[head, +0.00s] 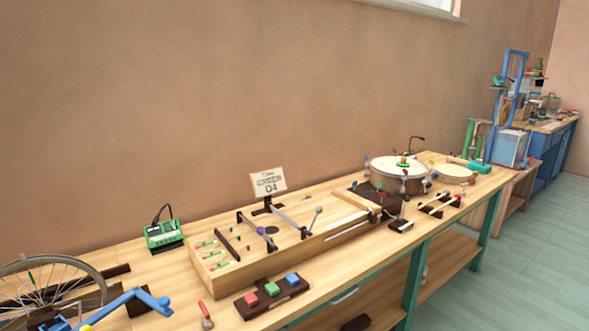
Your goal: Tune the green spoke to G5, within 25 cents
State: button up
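A green tuner-like box (162,233) with a dark cable stands on the bench behind and right of the wheel. Its display is too small to read. My gripper is not in view.
Blue bars (128,300) stand in front of the wheel. A long wooden string box (290,235), a block with coloured buttons (272,293), a red-handled tool (206,314) and a drum (398,175) occupy the bench (185,285). Floor (520,240) is clear at right.

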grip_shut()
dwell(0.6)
